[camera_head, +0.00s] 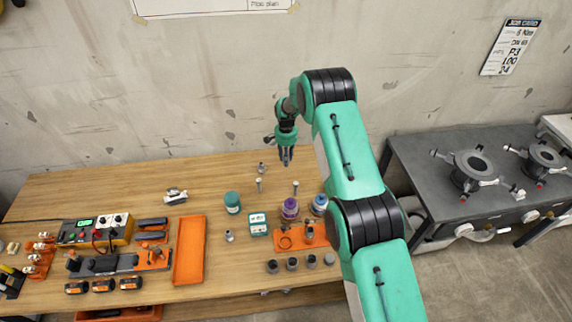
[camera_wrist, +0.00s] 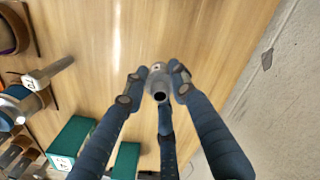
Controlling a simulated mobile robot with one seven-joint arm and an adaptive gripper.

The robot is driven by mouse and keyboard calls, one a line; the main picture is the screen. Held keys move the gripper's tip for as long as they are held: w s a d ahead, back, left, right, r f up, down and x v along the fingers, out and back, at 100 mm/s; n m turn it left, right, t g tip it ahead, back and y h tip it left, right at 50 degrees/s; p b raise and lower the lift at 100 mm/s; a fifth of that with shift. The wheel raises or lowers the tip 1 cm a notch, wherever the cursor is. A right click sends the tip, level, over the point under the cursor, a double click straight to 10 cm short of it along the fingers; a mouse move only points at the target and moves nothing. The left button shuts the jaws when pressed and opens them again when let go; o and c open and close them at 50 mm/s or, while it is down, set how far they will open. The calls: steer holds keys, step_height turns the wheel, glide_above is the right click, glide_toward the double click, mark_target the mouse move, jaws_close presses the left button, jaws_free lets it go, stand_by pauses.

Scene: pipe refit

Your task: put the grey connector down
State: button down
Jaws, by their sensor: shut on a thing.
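The grey connector (camera_wrist: 158,88) is a small grey piece with a round dark opening, seen in the wrist view between the fingertips of my gripper (camera_wrist: 157,80). The dark blue fingers are shut on it, and the wood tabletop lies beyond it. In the head view my gripper (camera_head: 286,157) points down above the back part of the wooden workbench (camera_head: 110,185). The connector cannot be made out clearly there. I cannot tell how far it is above the wood.
A small grey fitting (camera_head: 262,168) and two upright pale pieces (camera_head: 259,185) stand near my gripper. A green jar (camera_head: 232,202), a purple jar (camera_head: 290,208) and a blue jar (camera_head: 319,204) stand in front. An orange tray (camera_head: 190,250) lies left. The back left wood is mostly bare.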

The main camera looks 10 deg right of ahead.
steer(key=shift+f, duration=1.9)
steer(key=shift+f, duration=0.15)
steer(key=c, duration=1.4)
jaws_free()
steer(key=shift+r, duration=6.15)
steer(key=shift+r, duration=0.1)
